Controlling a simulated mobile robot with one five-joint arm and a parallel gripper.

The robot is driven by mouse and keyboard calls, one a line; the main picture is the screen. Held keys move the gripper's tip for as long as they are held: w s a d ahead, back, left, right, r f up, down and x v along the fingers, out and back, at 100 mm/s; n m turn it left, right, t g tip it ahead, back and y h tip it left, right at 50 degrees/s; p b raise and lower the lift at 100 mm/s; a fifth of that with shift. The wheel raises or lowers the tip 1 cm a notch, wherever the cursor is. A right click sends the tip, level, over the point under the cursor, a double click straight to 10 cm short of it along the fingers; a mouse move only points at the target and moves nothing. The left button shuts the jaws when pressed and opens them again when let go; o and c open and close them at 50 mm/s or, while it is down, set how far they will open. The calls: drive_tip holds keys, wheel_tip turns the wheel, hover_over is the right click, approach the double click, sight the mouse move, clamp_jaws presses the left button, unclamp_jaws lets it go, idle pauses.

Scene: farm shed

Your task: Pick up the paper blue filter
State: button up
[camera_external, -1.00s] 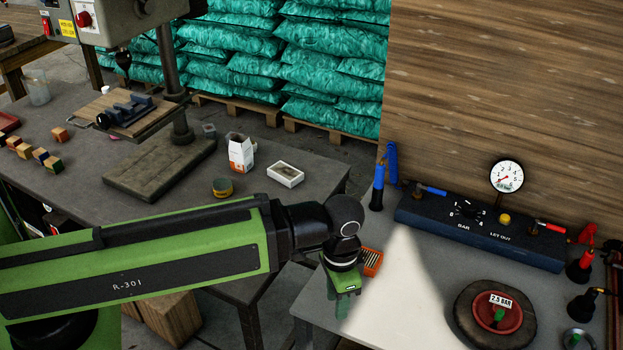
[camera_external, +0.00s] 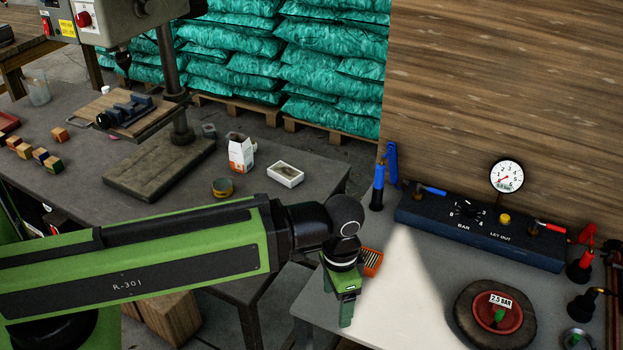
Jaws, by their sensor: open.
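My gripper (camera_external: 343,309) is green and points down at the left edge of the pale tabletop on the right. It is open, and I see nothing between its fingers. I cannot pick out anything that is clearly a paper blue filter; it may be hidden or out of view. A small orange box (camera_external: 373,262) with pale strips in it lies close behind my gripper, partly covered by it.
A dark control panel (camera_external: 480,236) with a gauge (camera_external: 507,176) stands at the back right. A round pad with a red dish (camera_external: 497,313) lies at front right. A white tray (camera_external: 286,174), a carton (camera_external: 241,153) and a drill press stand on the left bench. The pale tabletop's middle is clear.

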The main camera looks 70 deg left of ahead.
drive_tip(key=shift+o, duration=0.8)
